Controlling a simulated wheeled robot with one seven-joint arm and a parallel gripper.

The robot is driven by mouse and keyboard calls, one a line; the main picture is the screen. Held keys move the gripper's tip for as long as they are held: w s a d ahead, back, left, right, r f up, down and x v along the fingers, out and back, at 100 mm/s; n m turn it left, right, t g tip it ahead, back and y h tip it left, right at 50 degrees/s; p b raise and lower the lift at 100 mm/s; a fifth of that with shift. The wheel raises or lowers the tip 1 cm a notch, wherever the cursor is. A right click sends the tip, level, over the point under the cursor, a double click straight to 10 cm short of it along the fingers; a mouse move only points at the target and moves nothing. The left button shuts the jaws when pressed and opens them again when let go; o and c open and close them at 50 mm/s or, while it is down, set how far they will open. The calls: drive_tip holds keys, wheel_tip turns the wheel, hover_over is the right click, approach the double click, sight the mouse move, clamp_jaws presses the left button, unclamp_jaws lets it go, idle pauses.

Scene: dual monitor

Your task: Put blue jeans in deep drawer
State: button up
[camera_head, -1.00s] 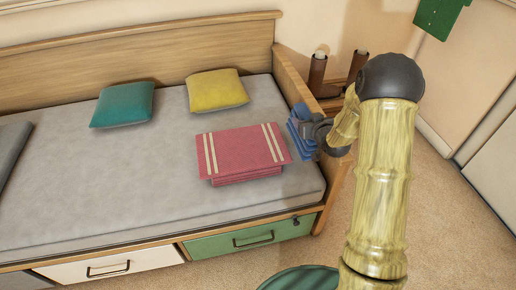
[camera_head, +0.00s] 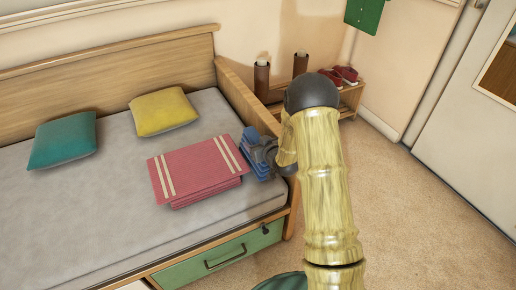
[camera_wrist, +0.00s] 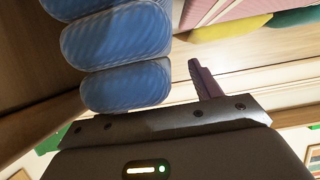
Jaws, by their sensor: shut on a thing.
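The folded blue jeans (camera_head: 249,138) are a small stack at the bed's right end, by the wooden end board. My gripper (camera_head: 264,155) is shut on them, partly hidden by my arm. In the wrist view the jeans (camera_wrist: 120,50) show as thick blue folds at upper left, and one dark finger (camera_wrist: 205,80) is in sight to their right. The other finger is hidden. Under the bed is a closed green drawer (camera_head: 192,273) with a dark handle; a pale drawer (camera_head: 135,286) beside it is mostly cut off.
A folded pink striped cloth (camera_head: 195,172) lies on the mattress (camera_head: 75,205) just left of the jeans. A yellow pillow (camera_head: 162,111) and teal pillow (camera_head: 62,140) lie behind. A low shelf with red shoes (camera_head: 345,74) stands beyond the bed. The carpet at right (camera_head: 430,220) is clear.

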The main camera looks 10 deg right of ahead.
drive_tip(key=shift+f, duration=0.95)
drive_tip(key=shift+f, duration=0.15)
drive_tip(key=o, duration=1.7)
drive_tip(key=shift+s, duration=0.1)
drive_tip(key=p+v, duration=0.1)
drive_tip(key=v, duration=1.1)
drive_tip(key=shift+p, duration=0.4)
